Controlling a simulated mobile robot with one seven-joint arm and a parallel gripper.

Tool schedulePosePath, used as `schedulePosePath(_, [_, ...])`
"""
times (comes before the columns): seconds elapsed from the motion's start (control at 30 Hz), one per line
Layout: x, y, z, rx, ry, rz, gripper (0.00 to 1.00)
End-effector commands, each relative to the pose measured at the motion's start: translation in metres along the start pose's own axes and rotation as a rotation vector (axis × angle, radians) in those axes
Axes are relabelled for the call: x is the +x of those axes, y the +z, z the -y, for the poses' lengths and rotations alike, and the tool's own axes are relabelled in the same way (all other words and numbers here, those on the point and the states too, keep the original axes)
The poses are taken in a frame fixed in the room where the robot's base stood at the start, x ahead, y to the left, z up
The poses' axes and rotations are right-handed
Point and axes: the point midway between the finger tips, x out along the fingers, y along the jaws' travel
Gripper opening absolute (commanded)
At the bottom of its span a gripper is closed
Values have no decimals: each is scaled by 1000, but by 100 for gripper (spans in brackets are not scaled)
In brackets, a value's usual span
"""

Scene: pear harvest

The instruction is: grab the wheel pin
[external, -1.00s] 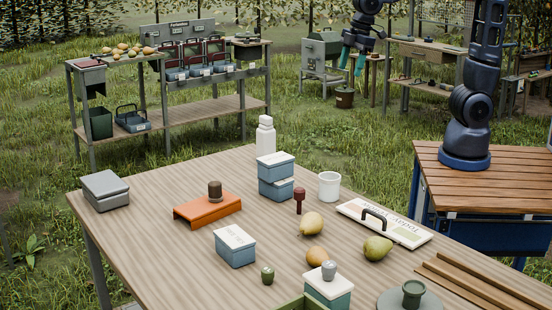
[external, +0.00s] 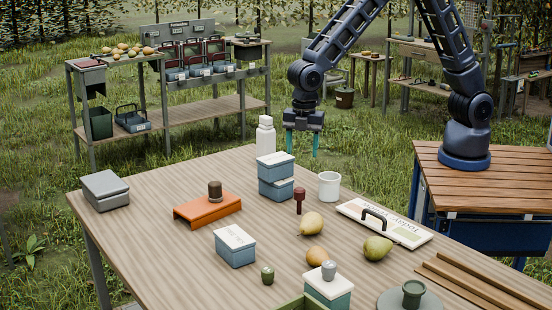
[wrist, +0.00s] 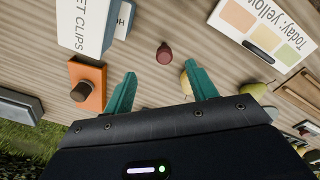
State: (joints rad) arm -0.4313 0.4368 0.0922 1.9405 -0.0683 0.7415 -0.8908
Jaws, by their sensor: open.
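A dark red pin (external: 299,200) with a thick head stands upright on the wooden table (external: 160,245), and I take it for the wheel pin. It also shows in the wrist view (wrist: 164,53), seen from above, just beyond the gap between my fingers. My gripper (external: 301,150) has two teal fingers pointing down, open and empty, above and behind the pin near the table's far edge. In the wrist view the fingertips (wrist: 161,75) are spread wide, with bare table between them.
Stacked blue boxes (external: 276,188) and a white bottle (external: 265,137) stand left of the pin, a white cup (external: 329,186) to its right. A yellow pear (external: 311,223) lies close in front. An orange bracket (external: 190,214) with a brown knob (external: 215,190) is further left.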

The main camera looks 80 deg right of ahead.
Motion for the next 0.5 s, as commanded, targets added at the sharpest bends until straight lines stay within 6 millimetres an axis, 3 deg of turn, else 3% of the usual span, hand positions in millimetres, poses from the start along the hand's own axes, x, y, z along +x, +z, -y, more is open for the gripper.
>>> schedulePosePath(0.03, [13,-9,0,-26,-10,4,57])
schedulePosePath(0.2, [35,-26,0,-86,-24,8,57])
schedulePosePath(0.5, [58,-29,1,-100,-28,10,57])
